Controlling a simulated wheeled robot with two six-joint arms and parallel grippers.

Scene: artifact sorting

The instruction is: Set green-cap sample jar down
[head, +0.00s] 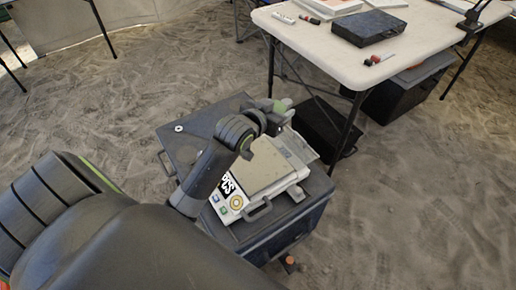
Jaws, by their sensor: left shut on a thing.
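My left arm comes in from the left, and its gripper (277,117) is over the back part of a flat-topped device with buttons (262,172). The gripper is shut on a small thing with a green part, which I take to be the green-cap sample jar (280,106). The jar is small and mostly hidden by the gripper, so I cannot tell whether it touches the surface beneath. The device lies on a dark grey case (285,232). My right gripper is not in view.
A small round metal piece (178,128) lies on the case's back left corner. A white table (330,60) stands at the upper right with a black case (368,27) and small items on it. Dark boxes (327,127) stand on the sandy floor. The floor at right is clear.

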